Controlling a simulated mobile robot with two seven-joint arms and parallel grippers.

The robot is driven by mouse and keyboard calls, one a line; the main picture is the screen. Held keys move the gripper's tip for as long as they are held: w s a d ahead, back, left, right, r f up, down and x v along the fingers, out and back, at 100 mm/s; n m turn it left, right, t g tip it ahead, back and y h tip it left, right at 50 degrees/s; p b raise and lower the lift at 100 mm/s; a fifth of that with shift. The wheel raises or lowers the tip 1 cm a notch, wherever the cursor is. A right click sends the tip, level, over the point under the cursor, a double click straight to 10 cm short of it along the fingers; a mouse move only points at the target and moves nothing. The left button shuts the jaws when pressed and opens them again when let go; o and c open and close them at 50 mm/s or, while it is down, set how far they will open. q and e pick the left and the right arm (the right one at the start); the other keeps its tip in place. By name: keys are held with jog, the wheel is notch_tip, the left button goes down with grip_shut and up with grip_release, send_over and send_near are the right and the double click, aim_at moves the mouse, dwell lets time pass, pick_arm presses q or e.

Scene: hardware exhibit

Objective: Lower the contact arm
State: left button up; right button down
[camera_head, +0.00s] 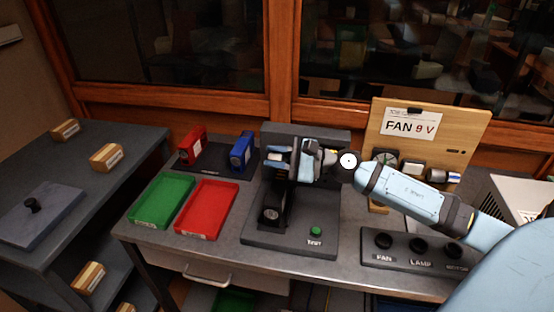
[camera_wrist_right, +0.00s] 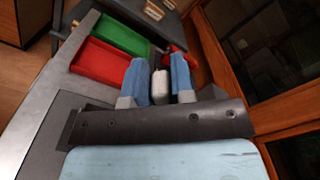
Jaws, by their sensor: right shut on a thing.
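The test stand has a dark base plate (camera_head: 318,243) with a green TEST button (camera_head: 316,231) at its front right. A dark upright and back plate (camera_head: 335,138) rise at its rear. My right gripper (camera_head: 291,157) reaches in from the right at the top of the stand. In the right wrist view, its two blue fingers (camera_wrist_right: 160,76) are shut on a pale handle piece (camera_wrist_right: 160,88), which sits at the stand's contact arm. My wrist and fingers hide most of the contact arm. A dark round-faced socket (camera_head: 270,214) is below on the base. My left gripper is out of view.
A green tray (camera_head: 133,216) and a red tray (camera_head: 178,225) lie left of the stand. A red block (camera_head: 192,147) and a blue block (camera_head: 241,150) stand behind them. A FAN 9 V board (camera_head: 458,118) and a knob panel (camera_head: 400,262) are at the right, close to my arm.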

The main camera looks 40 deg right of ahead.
jog(key=shift+n, duration=0.7)
jog(key=f+b, duration=0.2)
jog(key=s+a+f+b, duration=0.1)
jog(key=b, duration=0.1)
jog(key=s+a+f+b, duration=0.1)
jog(key=f+b, duration=0.1)
jog(key=shift+f, duration=0.3)
jog(key=shift+a+f+b, duration=0.2)
jog(key=shift+f+b, duration=0.35)
jog(key=shift+b, duration=0.1)
jog(key=shift+s+f+b, duration=0.1)
jog(key=shift+f+b, duration=0.35)
jog(key=shift+b, duration=0.05)
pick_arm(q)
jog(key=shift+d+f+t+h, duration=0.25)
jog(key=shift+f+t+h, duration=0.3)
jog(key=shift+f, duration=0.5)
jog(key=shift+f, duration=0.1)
